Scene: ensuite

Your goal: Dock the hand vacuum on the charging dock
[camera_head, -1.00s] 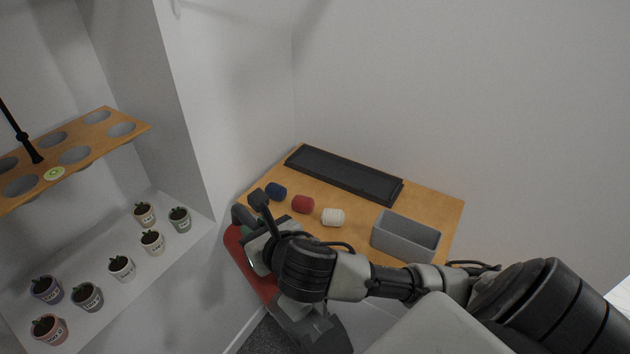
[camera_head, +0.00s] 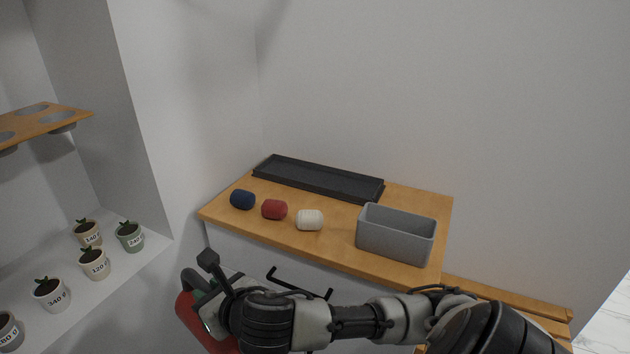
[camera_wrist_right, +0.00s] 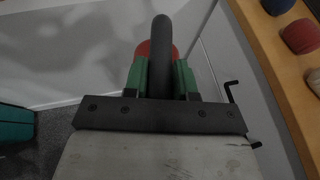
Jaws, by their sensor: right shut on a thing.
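The hand vacuum, with a red body (camera_head: 187,311), is low in the head view, in front of the cabinet's left side. In the wrist view its dark handle (camera_wrist_right: 161,45) stands between the green fingers, with red body behind it. My right gripper (camera_head: 207,287) is shut on this handle; it also shows in the wrist view (camera_wrist_right: 160,80). My arm hides part of the vacuum. I cannot make out a charging dock in these views. My left gripper is not in view.
A wooden-topped cabinet (camera_head: 338,240) carries a black tray (camera_head: 320,178), blue (camera_head: 242,200), red (camera_head: 274,209) and white (camera_head: 310,220) rolls, and a grey bin (camera_head: 396,235). A black handle (camera_head: 298,284) juts from its front. Potted plants (camera_head: 94,263) stand on the left shelf.

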